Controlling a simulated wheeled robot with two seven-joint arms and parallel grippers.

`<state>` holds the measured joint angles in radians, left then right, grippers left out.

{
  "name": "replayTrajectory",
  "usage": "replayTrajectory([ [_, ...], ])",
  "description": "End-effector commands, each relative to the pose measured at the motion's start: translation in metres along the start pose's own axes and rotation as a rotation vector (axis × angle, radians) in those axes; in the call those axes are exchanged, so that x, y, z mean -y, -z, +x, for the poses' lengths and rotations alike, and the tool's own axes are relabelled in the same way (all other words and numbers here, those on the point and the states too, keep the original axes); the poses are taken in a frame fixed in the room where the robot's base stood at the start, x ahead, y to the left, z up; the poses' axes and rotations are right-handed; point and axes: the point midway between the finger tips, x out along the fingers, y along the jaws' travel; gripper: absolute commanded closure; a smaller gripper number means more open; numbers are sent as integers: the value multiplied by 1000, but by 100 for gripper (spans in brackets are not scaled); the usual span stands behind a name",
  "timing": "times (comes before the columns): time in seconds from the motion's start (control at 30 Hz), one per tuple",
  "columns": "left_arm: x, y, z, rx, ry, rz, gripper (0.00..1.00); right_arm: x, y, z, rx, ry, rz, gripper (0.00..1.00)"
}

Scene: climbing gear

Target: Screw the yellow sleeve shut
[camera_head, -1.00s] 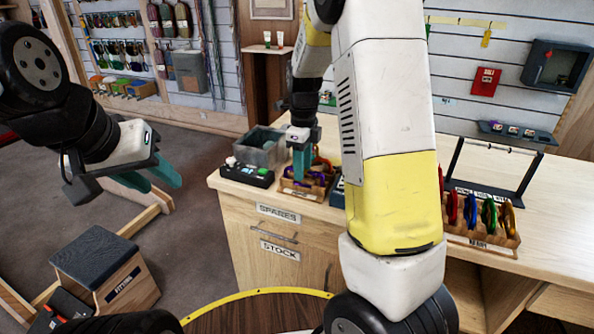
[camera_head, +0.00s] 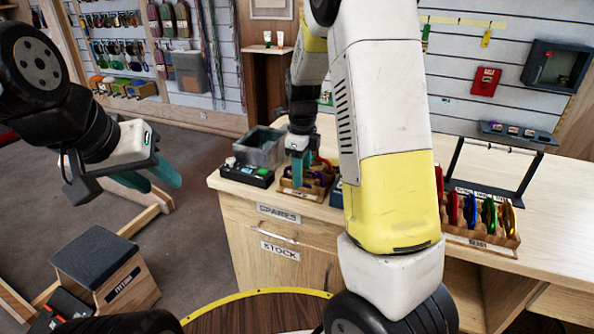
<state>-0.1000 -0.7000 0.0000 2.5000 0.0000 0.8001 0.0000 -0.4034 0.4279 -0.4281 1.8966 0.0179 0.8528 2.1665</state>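I cannot make out a yellow sleeve. Small purple and red gear (camera_head: 318,178) sits in a wooden tray (camera_head: 297,192) on the counter, partly hidden by my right gripper. My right gripper (camera_head: 300,180) points down at this tray, its teal fingertips close to the purple gear. Its fingers overlap in this view, so I cannot see whether it is open or grips anything. My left gripper (camera_head: 157,186) is open and empty over the floor, left of the counter, with its teal fingers apart.
A grey bin (camera_head: 259,148) and a black tray (camera_head: 247,173) stand left of the wooden tray. A rack (camera_head: 482,238) of coloured carabiners stands at the right of the counter (camera_head: 562,235). My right arm hides the counter's middle. A stool (camera_head: 93,254) stands at lower left.

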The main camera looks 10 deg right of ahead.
Motion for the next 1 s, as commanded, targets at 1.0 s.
replayTrajectory([
  [1.0,0,0,0,0,0,0,61,15,0,11,-1,0,0,60],
])
